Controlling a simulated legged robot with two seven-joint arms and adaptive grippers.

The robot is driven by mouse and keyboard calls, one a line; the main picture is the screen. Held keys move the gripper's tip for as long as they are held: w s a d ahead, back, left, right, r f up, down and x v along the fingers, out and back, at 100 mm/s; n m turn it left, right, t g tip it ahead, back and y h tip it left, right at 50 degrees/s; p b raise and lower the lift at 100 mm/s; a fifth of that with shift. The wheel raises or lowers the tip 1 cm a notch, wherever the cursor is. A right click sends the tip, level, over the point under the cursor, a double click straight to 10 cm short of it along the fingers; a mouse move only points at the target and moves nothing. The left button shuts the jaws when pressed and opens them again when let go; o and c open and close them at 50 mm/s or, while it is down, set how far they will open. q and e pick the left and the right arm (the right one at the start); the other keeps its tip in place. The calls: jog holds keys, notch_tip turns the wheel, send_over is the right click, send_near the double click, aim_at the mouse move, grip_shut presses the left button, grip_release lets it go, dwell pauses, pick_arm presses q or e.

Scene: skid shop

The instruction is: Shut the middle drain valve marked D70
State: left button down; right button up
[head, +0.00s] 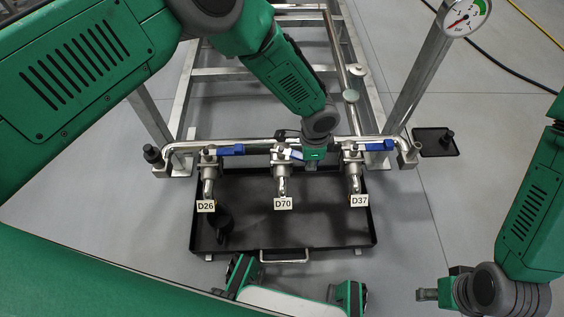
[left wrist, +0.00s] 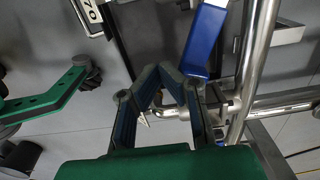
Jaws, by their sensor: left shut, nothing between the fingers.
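The D70 valve (head: 281,156) is the middle of three on a horizontal pipe, above its white D70 tag (head: 283,203). A short piece of its blue lever (head: 297,155) shows; the rest is behind my left gripper (head: 288,137). That gripper is at the valve from the right side, its fingers shut and empty. In the left wrist view the fingers (left wrist: 164,78) close together to the left of a blue lever (left wrist: 205,42); whether they touch it I cannot tell. My right gripper (head: 430,294) is low at the right, away from the valves; its finger opening is unclear.
Valve D26 (head: 208,158) with a blue lever pointing right stands to the left, valve D37 (head: 352,157) likewise to the right. A black drip tray (head: 330,225) lies below them. Steel posts, a gauge (head: 466,15) and a small black tray (head: 436,148) are nearby.

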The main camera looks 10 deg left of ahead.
pick_arm(q)
jog(key=shift+w+d, duration=0.2)
jog(key=shift+w, duration=0.35)
jog(key=shift+w+d, duration=0.2)
jog(key=shift+w, duration=0.35)
jog(key=shift+s, duration=0.15)
jog(key=shift+s+d+r+p, duration=0.1)
jog(key=shift+s+d+p, duration=0.05)
jog(key=shift+s+p, duration=0.3)
notch_tip(320, 180, up, 7)
jog(key=p, duration=0.5)
dwell(0.3)
